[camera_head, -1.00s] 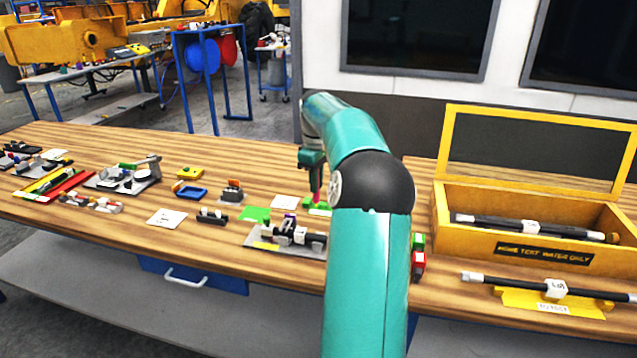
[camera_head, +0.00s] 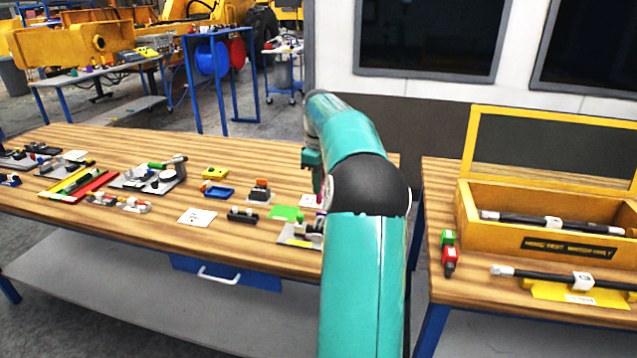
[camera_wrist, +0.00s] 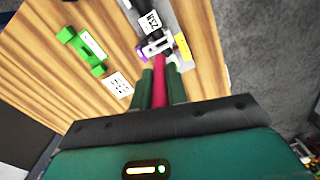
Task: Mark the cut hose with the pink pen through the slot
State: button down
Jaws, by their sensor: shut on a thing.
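My gripper (camera_wrist: 160,72) is shut on the pink pen (camera_wrist: 159,93), which sits between its two dark green fingers in the wrist view. The pen points at a pale slotted piece (camera_wrist: 157,46) with a purple part (camera_wrist: 141,53) beside it. I cannot tell whether the tip touches it or is in the slot. The hose there carries a white 2SN label (camera_wrist: 150,22) and lies along a grey plate (camera_wrist: 184,16).
A green stand (camera_wrist: 82,48) and a white card (camera_wrist: 118,86) lie left of the gripper in the wrist view. Several small tools cover the wooden bench (camera_head: 130,228). A gap separates it from the right table, with a yellow box (camera_head: 545,242) and a red block (camera_head: 450,262).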

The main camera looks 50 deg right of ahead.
jog(key=shift+w+a, duration=0.2)
jog(key=shift+w, duration=0.05)
jog(key=shift+s+d, duration=0.1)
jog(key=shift+s, duration=0.1)
jog(key=shift+w, duration=0.15)
jog(key=shift+f, duration=2.7)
jog(key=shift+f, duration=0.85)
dwell(1.6)
jog(key=shift+r, duration=3.6)
